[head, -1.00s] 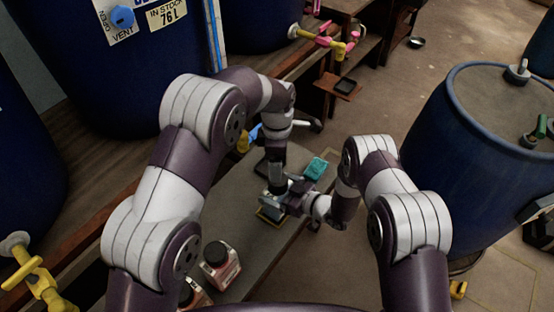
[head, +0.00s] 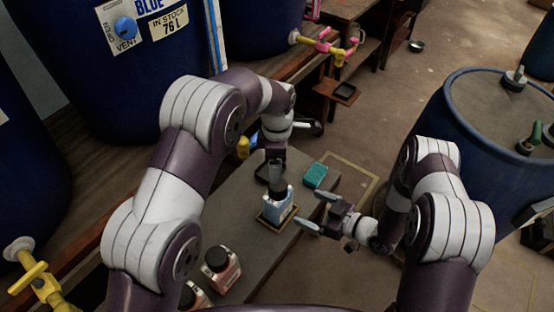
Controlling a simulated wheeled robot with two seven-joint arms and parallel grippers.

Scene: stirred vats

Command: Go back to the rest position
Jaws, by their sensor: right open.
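My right gripper (head: 316,212) is open and empty, its two fingers apart and pointing left, to the right of a light-blue bottle. The bottle (head: 277,209) has a dark top and stands upright on a small yellow-edged pad (head: 265,222) on the grey bench. A clear gap shows between the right fingers and the bottle. My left gripper (head: 275,174) points down right above the bottle's dark top. Its fingers are small and partly merged with that top, so I cannot tell whether they are open or touching it.
A teal block (head: 315,176) lies on the bench (head: 225,205) behind the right gripper. Bottles with red contents (head: 221,265) stand at the near end. A large blue drum (head: 480,140) stands to the right, close to my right arm. Blue vats (head: 150,80) with taps line the left.

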